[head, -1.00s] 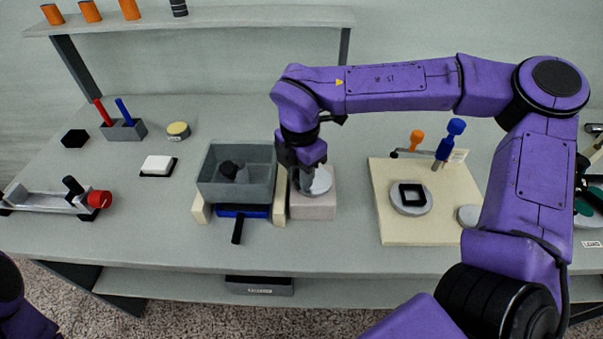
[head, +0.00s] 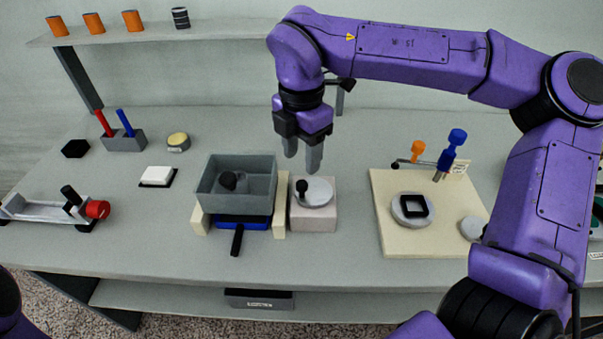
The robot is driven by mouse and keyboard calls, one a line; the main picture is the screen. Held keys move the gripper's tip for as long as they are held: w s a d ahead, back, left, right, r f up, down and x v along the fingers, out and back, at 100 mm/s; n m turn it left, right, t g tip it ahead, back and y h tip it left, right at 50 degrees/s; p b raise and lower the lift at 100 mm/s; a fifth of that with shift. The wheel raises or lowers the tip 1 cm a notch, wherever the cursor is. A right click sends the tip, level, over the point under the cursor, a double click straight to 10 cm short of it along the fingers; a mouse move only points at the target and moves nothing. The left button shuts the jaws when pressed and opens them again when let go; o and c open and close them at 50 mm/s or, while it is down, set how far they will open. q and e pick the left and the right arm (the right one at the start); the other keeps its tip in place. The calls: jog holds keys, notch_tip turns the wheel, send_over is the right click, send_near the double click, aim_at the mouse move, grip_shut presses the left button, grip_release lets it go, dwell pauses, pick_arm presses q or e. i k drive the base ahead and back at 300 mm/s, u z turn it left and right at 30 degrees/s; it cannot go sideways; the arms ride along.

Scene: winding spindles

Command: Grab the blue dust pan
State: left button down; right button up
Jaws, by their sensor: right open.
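The blue dust pan (head: 243,222) lies on the table under the grey box, between two cream blocks. Its black handle (head: 237,240) sticks out toward the front edge; most of the pan is hidden beneath the box. My right gripper (head: 303,152) is open and empty, pointing down in the air above and behind the white pedestal block. It is to the right of the dust pan and higher. Of my left arm only a purple part shows at the lower left corner; its gripper is out of view.
The grey box (head: 208,193) holds a dark knobbed item. A round lid with a black knob (head: 318,192) rests on the pale block (head: 315,220). A cream board (head: 405,243) with a fixture stands right. A red-ended roller stand (head: 97,209) is left. The table front is clear.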

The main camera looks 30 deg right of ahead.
aim_at(240, 224)
jog(key=k, duration=1)
